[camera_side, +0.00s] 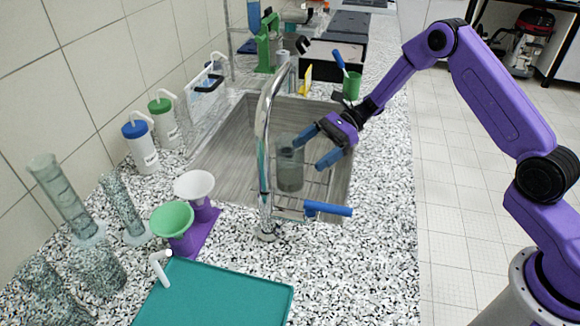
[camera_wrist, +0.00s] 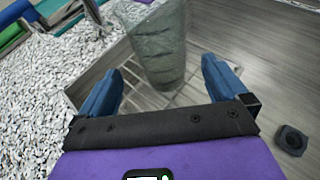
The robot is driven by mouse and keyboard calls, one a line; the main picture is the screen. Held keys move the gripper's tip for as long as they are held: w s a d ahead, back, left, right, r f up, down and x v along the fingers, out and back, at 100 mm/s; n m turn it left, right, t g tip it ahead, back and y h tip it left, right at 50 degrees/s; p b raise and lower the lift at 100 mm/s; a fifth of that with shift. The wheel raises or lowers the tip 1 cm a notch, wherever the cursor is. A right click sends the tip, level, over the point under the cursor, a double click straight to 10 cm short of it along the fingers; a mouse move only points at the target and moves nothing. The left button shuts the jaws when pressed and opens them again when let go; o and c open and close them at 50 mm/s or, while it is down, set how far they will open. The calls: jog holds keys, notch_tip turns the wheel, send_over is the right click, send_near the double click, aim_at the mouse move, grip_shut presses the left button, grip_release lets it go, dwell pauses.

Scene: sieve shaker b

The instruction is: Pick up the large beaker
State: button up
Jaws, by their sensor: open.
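The large beaker (camera_side: 290,168) is a clear, greyish glass vessel standing in the sink, on what looks like a wire rack. My gripper (camera_side: 318,147) has blue fingers and is open and empty. It is at the right of the beaker near its upper part in the side view. In the wrist view the gripper (camera_wrist: 160,85) has its fingers spread wide, and the beaker looks apart from them.
The grey sink (camera_side: 228,160) surrounds the beaker. A chrome faucet (camera_side: 264,140) with a blue handle (camera_side: 328,209) rises in front of it. A green cup (camera_side: 351,86) stands behind my gripper. Wash bottles (camera_side: 141,146) and glass cylinders (camera_side: 62,195) stand at the left. A teal tray (camera_side: 215,296) lies in front.

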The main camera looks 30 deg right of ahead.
aim_at(279, 173)
jog(key=shift+x, duration=3.65)
jog(key=shift+w, duration=0.1)
jog(key=c, duration=1.3)
jog(key=shift+c, duration=0.2)
jog(key=shift+r, duration=0.2)
